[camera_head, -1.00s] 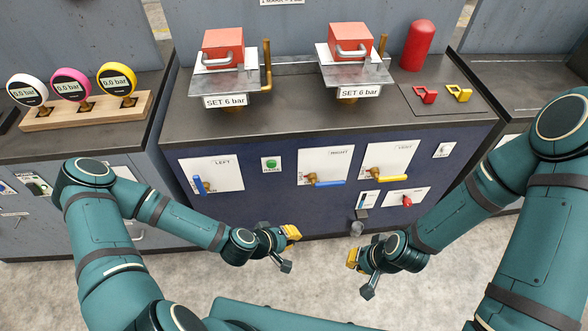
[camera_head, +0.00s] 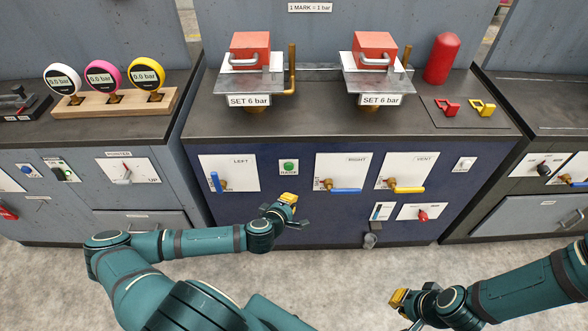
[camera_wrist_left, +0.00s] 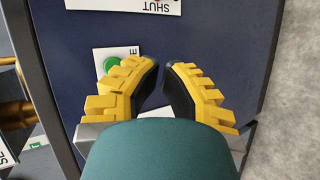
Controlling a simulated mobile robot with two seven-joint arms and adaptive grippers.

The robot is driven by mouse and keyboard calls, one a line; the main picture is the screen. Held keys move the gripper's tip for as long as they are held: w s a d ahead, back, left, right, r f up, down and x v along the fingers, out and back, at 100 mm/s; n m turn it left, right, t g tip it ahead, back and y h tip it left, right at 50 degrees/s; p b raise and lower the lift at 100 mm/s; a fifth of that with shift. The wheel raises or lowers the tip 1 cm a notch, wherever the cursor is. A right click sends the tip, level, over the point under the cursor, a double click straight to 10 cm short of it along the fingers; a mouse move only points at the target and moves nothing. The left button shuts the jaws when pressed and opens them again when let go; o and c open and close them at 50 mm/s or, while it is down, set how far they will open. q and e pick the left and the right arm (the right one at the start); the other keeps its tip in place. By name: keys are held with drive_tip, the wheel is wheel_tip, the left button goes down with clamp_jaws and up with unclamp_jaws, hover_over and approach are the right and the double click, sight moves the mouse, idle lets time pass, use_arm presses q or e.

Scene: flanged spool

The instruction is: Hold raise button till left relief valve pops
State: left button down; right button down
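The green raise button (camera_head: 289,166) sits on a small white plate on the blue cabinet front; it also shows in the left wrist view (camera_wrist_left: 112,64), beside one finger. My left gripper (camera_head: 289,203) is below and in front of the button, apart from it in the head view. In the wrist view its yellow-backed fingers (camera_wrist_left: 162,68) lean together with a narrow gap and nothing between. The left relief valve, a red block with a grey handle (camera_head: 250,48) marked SET 6 bar, sits on its plate. My right gripper (camera_head: 400,300) is low at right, its opening unclear.
Blue handles mark the LEFT valve (camera_head: 215,182) and RIGHT valve (camera_head: 345,190); the VENT handle (camera_head: 408,189) is yellow. A second red block (camera_head: 374,47) stands to the right. White (camera_head: 62,80), pink (camera_head: 102,76) and yellow (camera_head: 146,74) gauges show 0.0 bar.

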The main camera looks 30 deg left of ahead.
sight(289, 167)
use_arm(q)
drive_tip(key=w+a, duration=0.4)
drive_tip(key=w, duration=0.3)
drive_tip(key=shift+w+a+b, duration=0.25)
drive_tip(key=shift+b, duration=0.15)
idle(1.6)
drive_tip(key=shift+w+a, duration=0.2)
drive_tip(key=shift+w, duration=0.15)
drive_tip(key=shift+w+a, duration=0.3)
drive_tip(key=shift+w, duration=0.15)
idle(4.5)
